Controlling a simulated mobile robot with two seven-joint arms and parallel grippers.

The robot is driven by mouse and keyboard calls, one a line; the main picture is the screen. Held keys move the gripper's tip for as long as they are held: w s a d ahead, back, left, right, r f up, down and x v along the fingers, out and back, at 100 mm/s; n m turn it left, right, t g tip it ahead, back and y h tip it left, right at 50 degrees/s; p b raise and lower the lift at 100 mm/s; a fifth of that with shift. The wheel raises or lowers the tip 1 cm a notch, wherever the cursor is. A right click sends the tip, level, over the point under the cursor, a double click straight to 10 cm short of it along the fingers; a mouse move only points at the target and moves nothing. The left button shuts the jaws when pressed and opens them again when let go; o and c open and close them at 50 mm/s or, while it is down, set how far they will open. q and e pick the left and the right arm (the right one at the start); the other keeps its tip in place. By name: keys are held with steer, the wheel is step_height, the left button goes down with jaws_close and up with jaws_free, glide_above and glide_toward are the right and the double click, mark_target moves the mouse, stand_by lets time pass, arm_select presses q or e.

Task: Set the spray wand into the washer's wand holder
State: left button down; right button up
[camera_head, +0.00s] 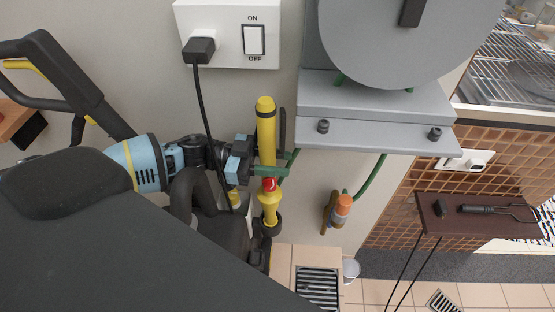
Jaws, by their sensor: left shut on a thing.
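The yellow spray wand (266,128) stands upright in front of the wall, with a red part (269,185) low on it. My left gripper (264,160), on a blue and black arm from the left, is shut on the wand around its middle. The wand's yellow lower end reaches down to a black ring-like part (272,226) of the black washer. I cannot tell whether the end is inside that ring or in front of it. The washer's body (222,226) is partly hidden by my arm and a large dark shape. My right gripper is out of view.
A white outlet box (228,35) with a black plug and hanging cord is above the arm. A grey hose reel (395,35) on a metal bracket (375,122) is right of the wand. An orange hose end (342,206) hangs below. A brown shelf (475,215) is at right.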

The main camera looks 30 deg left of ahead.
arm_select(q)
steer(key=shift+f+b, duration=0.6)
steer(key=shift+f, duration=0.6)
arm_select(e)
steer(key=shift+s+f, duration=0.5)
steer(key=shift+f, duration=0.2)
arm_select(q)
steer(key=b, duration=0.2)
glide_above(277, 194)
steer(key=shift+f, duration=2.45)
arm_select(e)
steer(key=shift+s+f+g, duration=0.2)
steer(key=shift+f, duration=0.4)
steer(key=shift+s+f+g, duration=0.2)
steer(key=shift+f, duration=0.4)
arm_select(q)
steer(key=shift+r, duration=0.1)
